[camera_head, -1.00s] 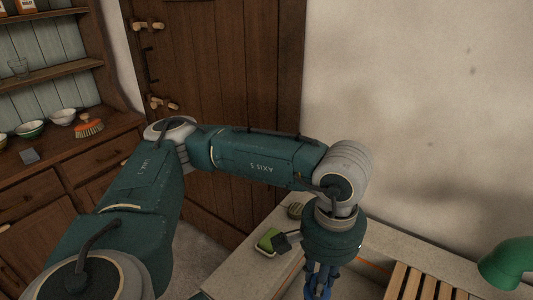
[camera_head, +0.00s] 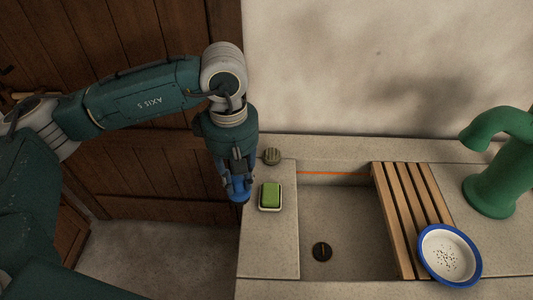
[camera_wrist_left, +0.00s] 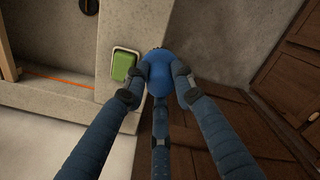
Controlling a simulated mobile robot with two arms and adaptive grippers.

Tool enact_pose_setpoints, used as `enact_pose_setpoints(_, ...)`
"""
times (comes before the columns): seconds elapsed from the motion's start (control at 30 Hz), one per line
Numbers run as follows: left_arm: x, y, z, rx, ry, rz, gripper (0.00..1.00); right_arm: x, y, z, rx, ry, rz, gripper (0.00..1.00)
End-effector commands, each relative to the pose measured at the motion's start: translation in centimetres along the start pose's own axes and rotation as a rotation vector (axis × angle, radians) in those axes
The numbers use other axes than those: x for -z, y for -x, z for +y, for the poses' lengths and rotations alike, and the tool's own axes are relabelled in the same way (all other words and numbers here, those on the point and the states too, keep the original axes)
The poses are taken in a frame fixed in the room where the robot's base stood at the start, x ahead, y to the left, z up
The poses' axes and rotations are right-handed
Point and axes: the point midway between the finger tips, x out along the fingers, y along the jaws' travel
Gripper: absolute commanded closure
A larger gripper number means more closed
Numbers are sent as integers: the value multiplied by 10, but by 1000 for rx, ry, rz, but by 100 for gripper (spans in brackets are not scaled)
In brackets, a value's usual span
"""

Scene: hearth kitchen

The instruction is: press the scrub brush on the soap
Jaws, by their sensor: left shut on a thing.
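The green soap (camera_head: 270,194) lies in a pale dish (camera_head: 270,210) on the stone counter left of the sink. It also shows in the left wrist view (camera_wrist_left: 122,66). My left gripper (camera_head: 237,186) points down just left of the soap dish. It is shut on a blue rounded thing (camera_wrist_left: 158,68), which looks like the scrub brush. In the left wrist view the blue thing is beside the dish, by the counter's edge, and not over the soap. I cannot tell its height exactly. My right gripper is out of view.
The sink (camera_head: 340,225) has a dark drain (camera_head: 322,252). A slatted wooden rack (camera_head: 402,215) bears a blue-rimmed dish (camera_head: 473,270). A green tap (camera_head: 490,190) stands at right. Floor is open left of the counter.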

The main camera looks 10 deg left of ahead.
Motion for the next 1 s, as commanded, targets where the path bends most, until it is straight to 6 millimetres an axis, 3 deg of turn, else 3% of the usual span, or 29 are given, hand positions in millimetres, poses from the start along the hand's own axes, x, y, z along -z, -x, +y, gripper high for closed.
enact_pose_setpoints(0.3, 3, 2, 48, 3, 807, -3, 95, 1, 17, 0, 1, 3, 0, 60)
enact_pose_setpoints(0.7, 2, -8, 90, 3, 1803, -3, 96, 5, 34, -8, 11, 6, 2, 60)
enact_pose_setpoints(0.9, 0, -14, 101, 1, 2153, -3, 96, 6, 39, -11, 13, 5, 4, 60)
enact_pose_setpoints(1.0, -1, -17, 103, 2, 2249, -3, 95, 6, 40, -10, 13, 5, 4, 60)
